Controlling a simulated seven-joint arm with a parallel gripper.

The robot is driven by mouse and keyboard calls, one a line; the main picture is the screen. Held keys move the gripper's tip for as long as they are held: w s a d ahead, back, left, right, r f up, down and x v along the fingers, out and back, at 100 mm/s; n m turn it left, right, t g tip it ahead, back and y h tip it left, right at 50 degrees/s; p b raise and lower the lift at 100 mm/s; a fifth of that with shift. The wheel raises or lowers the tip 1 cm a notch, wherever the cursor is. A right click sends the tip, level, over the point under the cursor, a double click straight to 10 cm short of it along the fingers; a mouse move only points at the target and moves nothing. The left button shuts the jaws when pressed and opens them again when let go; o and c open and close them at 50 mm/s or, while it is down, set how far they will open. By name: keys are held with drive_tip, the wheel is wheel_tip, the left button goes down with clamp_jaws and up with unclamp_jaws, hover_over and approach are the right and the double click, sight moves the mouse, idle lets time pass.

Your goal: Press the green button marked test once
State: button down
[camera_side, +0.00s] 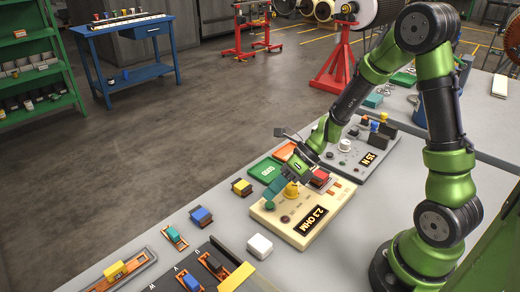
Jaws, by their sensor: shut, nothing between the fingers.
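A beige instrument box (324,222) with a dark display reading "2.3 OHM" lies on the grey bench. On it are a yellow knob-like part (291,191), a small dark round part (285,218) and a red block (320,178). A teal-green piece (274,190) shows at its left edge; I cannot tell if it is the green button, and no "test" marking is readable. My gripper (293,178) points down over the back left of this box, close to the yellow part. Its fingers are shut and empty. Whether it touches anything is hidden.
A grey box (351,168) reading "15 N" stands behind, with knobs and coloured blocks. A green tray (265,170) and an orange one (286,151) lie behind the beige box. A white block (260,246) and small coloured parts lie toward the front left.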

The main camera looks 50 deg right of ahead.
sight(273, 203)
drive_tip(key=shift+r, duration=2.5)
